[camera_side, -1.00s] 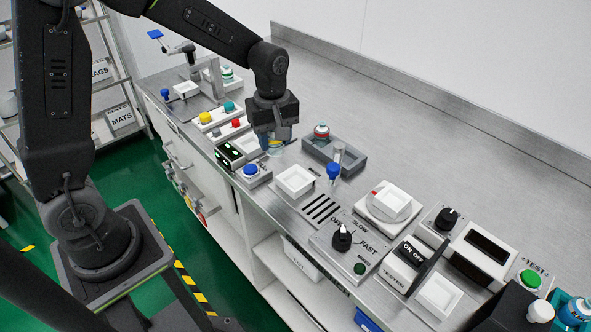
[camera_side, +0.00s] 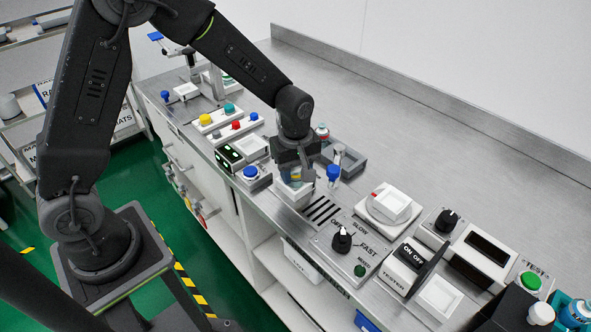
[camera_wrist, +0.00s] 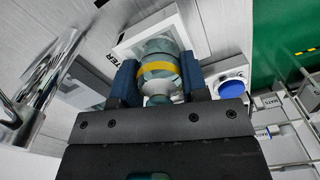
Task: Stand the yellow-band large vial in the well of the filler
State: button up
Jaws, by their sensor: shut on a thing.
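The yellow-band large vial (camera_wrist: 158,70) is a clear bluish-green vial with a yellow band. My gripper (camera_wrist: 158,85) is shut around it, one dark blue finger on each side. In the side view my gripper (camera_side: 294,170) is over the white square well (camera_side: 297,193), with only a little of the vial showing below the jaws. In the wrist view the well (camera_wrist: 128,44) lies behind the vial, beside a label ending in "ER". The vial hides most of the inside of the well, so I cannot tell whether its base touches the floor.
A blue-topped post (camera_side: 333,173) stands close to the right of the well. A blue button (camera_side: 250,172) is to the left. The bench behind is clear.

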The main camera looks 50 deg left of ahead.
jog(key=shift+f, duration=0.15)
jog(key=o, duration=0.9)
notch_tip(320, 180, up, 12)
jog(key=r, duration=0.1)
jog(key=s+a+r+m+t, duration=0.1)
jog(key=s+r+m+t, duration=0.1)
jog(key=s+m, duration=0.2)
jog(key=s+a+r+m+t, duration=0.1)
jog(key=s+r+m, duration=0.2)
jog(key=s, duration=0.6)
jog(key=s+a+r+m+t, duration=0.1)
jog(key=s+r+m+t, duration=0.1)
jog(key=s+m, duration=0.4)
jog(key=shift+s+r+m+t, duration=0.3)
jog(key=shift+s+r+m, duration=0.05)
jog(key=shift+m, duration=0.35)
